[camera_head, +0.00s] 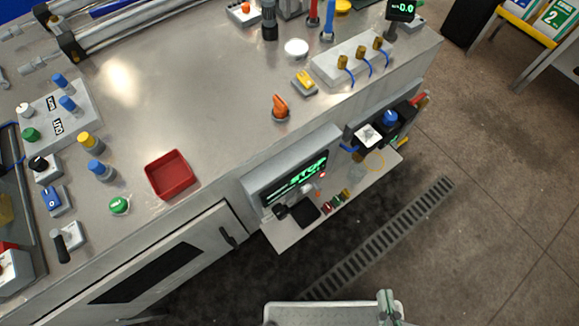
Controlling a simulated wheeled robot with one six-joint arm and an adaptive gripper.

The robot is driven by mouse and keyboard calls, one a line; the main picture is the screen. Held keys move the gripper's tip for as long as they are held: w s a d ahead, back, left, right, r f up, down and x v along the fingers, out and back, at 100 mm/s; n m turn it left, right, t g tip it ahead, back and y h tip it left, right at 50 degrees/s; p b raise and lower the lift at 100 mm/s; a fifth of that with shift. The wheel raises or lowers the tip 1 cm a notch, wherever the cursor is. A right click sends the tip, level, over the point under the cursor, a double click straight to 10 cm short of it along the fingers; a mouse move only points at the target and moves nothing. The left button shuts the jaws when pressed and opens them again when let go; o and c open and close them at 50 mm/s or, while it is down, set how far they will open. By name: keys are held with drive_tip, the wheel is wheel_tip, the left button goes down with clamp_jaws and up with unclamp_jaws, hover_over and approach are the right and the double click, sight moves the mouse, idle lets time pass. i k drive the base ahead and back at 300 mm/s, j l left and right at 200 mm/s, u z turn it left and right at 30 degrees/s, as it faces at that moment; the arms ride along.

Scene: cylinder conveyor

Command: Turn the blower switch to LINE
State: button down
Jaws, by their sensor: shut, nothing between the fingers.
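No label reading LINE or blower can be made out in the head view, so I cannot tell which control is the blower switch. Rotary-looking controls on the metal bench include an orange knob (280,107) near the front edge, a black knob on a white box (46,170) at the left, and a black-handled lever (62,246) at the lower left. A blue switch box (55,201) sits between the last two. Their settings are too small to read. My gripper is not in view.
A red tray (169,174) sits on the bench (210,110). A panel on the front shows green STOP text (297,178), above a low shelf (285,237). Other buttons and knobs crowd the bench's left end. The floor (480,250) to the right is clear, with a drain grate (390,231).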

sight(277, 209)
drive_tip(key=k+l+u, duration=0.15)
drive_tip(key=u, duration=0.2)
drive_tip(key=k+l+u, duration=0.2)
drive_tip(key=u, duration=0.15)
